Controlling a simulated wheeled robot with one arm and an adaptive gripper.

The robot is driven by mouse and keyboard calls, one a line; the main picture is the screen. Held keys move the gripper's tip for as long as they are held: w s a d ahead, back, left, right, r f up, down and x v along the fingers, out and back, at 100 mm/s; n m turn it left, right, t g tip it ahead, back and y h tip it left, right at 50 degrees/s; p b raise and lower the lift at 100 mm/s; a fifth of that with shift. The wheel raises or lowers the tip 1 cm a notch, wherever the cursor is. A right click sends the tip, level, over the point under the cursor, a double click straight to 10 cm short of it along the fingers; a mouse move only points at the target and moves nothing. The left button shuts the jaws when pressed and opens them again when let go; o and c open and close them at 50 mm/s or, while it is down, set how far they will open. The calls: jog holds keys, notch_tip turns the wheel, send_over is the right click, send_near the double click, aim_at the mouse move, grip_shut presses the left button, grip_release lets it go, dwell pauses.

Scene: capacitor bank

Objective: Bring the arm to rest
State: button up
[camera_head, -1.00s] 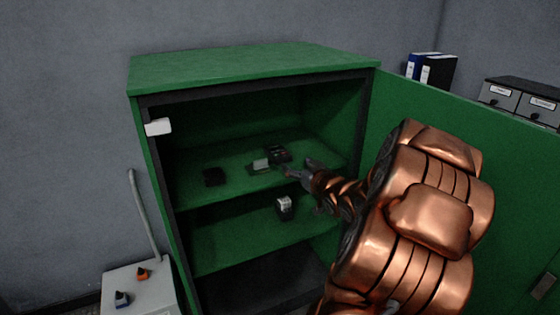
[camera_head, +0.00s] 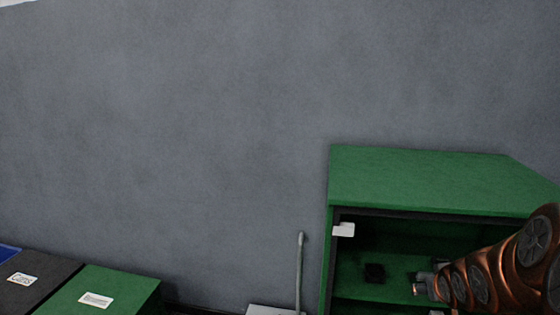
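My copper-coloured arm enters from the right edge in the head view. My gripper (camera_head: 424,284) is small and dim, in front of the upper shelf of the green cabinet (camera_head: 425,180). Its fingers are too small and dark to tell whether they are open or shut. A small black block (camera_head: 374,272) sits on the shelf to the left of the gripper, apart from it. The lower part of the cabinet is cut off by the picture's bottom edge, and my arm hides its right part.
A white latch piece (camera_head: 343,230) is at the cabinet's upper left front. A grey box (camera_head: 270,310) with an upright grey rod (camera_head: 300,270) stands left of the cabinet. Green (camera_head: 120,285) and black (camera_head: 35,275) labelled boxes stand at lower left. Bare grey wall fills the rest.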

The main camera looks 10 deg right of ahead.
jog(key=s+a+r+n+g+y+p, duration=0.1)
jog(key=s+a+r+g+p, duration=0.4)
jog(key=s+a, duration=0.8)
jog(key=s+a+r+n+g+y+p, duration=0.1)
jog(key=s+a+r+g+p, duration=0.3)
jog(key=s+a+r+p, duration=0.8)
notch_tip(320, 180, up, 3)
jog(key=shift+s+a+f+n+g+y+p, duration=0.1)
jog(key=shift+s+a+n+g+y+p, duration=0.2)
jog(key=shift+s+a+g+y, duration=0.45)
jog(key=shift+w+d+f+t, duration=0.1)
jog(key=shift+w+t, duration=0.1)
jog(key=shift+t, duration=0.15)
jog(key=shift+c, duration=0.3)
